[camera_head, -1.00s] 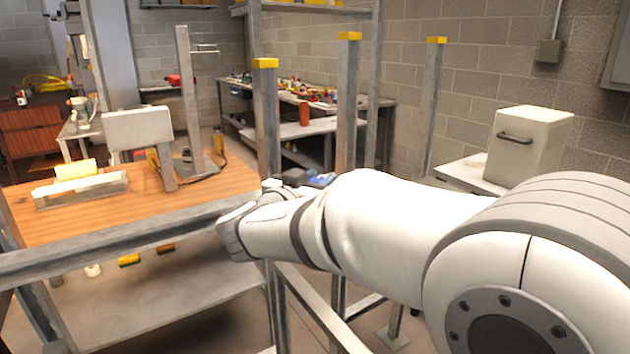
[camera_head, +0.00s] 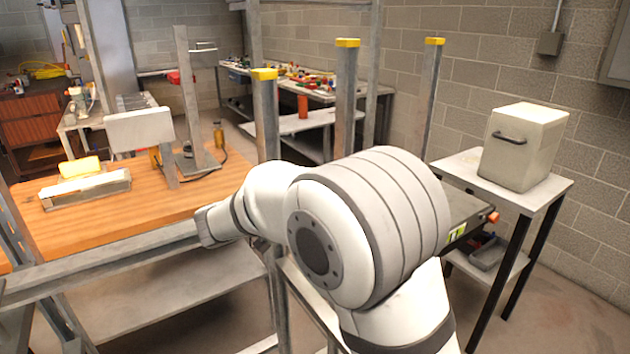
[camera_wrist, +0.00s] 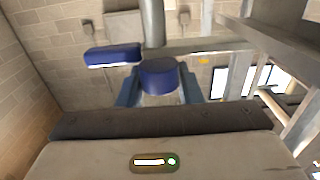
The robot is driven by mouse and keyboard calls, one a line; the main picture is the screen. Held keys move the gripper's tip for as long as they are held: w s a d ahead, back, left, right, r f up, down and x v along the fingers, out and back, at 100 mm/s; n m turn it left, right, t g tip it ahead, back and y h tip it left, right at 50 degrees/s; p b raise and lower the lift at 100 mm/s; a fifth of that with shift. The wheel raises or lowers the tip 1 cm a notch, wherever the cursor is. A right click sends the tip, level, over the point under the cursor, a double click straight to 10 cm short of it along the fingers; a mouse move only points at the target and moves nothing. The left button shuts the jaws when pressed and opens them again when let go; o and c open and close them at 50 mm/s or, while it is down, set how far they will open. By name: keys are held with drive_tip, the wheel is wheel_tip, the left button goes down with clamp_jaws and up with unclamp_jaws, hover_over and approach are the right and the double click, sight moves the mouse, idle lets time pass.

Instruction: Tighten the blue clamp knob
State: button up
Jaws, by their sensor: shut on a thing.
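The blue clamp knob (camera_wrist: 158,72) shows in the wrist view as a short, dark blue cylinder at the middle, in front of a grey post. My gripper (camera_wrist: 159,92) has its two blue fingers on the left and right of the knob and is shut on it. A second blue piece (camera_wrist: 112,55), a wide rounded block, is up and left of the knob. In the head view my white arm reaches to the workbench's frame, and both the gripper and the knob are hidden behind it.
Upright grey posts with yellow caps (camera_head: 264,74) stand close beyond my arm. The wooden workbench (camera_head: 110,222) holds a vise-like grey block and a metal stand. A side table with a beige box (camera_head: 525,145) is at right. Grey beams cross the wrist view's upper right.

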drive_tip(key=shift+m+g+h+p, duration=0.35)
drive_tip(key=shift+m+g+h, duration=0.05)
drive_tip(key=shift+m+g, duration=0.2)
drive_tip(key=o, duration=0.9)
drive_tip(key=shift+o, duration=0.2)
drive_tip(key=v, duration=0.7)
drive_tip(key=shift+s+a, duration=0.25)
drive_tip(key=shift+a, duration=0.1)
